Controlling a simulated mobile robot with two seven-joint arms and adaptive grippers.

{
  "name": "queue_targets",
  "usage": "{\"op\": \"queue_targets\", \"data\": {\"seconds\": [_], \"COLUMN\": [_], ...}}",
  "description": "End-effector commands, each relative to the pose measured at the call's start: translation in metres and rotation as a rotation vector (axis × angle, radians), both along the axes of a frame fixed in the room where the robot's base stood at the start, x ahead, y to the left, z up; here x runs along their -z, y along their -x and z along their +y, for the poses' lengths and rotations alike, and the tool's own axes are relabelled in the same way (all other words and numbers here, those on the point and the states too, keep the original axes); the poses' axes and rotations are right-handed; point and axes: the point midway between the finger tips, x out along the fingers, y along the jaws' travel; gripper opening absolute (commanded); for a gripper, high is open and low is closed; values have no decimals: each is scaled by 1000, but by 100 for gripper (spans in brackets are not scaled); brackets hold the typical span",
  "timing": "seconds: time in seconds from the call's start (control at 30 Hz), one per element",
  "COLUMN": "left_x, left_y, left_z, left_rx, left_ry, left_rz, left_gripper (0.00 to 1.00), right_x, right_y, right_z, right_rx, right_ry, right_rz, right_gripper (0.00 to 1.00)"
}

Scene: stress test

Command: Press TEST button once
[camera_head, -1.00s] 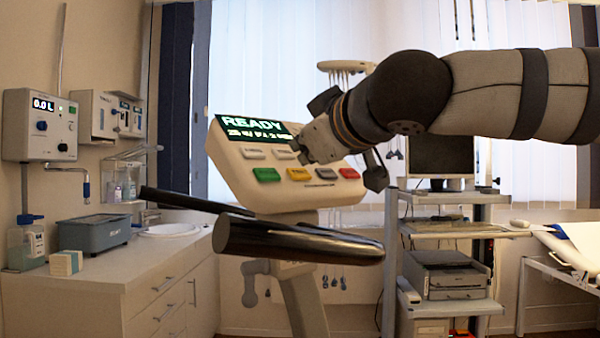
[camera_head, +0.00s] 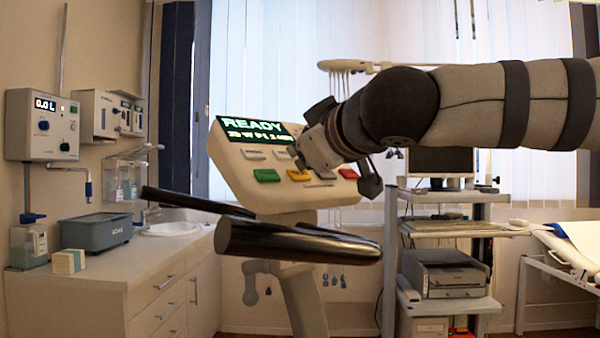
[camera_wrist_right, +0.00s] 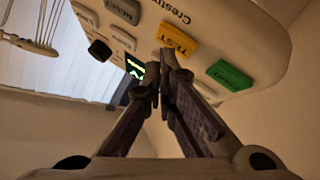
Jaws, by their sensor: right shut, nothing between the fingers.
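The yellow TEST button (camera_head: 299,175) is on the sloped front of a white console (camera_head: 240,180), right of a green button (camera_head: 266,175). In the right wrist view the TEST button (camera_wrist_right: 178,40) shows its label, beside the green button (camera_wrist_right: 230,76). My right gripper (camera_head: 297,157) is shut and empty, its fingertips just above the yellow button in the head view. In the right wrist view the closed fingertips (camera_wrist_right: 160,66) are close below the button's edge; I cannot tell whether they touch. The console screen (camera_head: 253,130) reads READY. My left gripper is not in view.
Other console buttons are close by: a red one (camera_head: 348,173) and a grey one (camera_head: 320,180) partly behind the gripper. Black handlebars (camera_head: 298,241) stick out below the console. A cart (camera_head: 445,225) with a monitor stands to the right, a counter (camera_head: 120,270) to the left.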

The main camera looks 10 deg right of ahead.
Motion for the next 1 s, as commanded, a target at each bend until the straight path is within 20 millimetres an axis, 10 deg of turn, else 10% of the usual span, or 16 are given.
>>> {"op": "queue_targets", "data": {"seconds": [1.0], "left_x": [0], "left_y": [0], "left_z": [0], "left_rx": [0], "left_ry": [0], "left_rz": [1], "left_gripper": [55], "right_x": [8], "right_y": [-6], "right_z": [2], "right_rx": [0], "right_ry": [-1], "right_rz": [2], "right_gripper": [0]}}
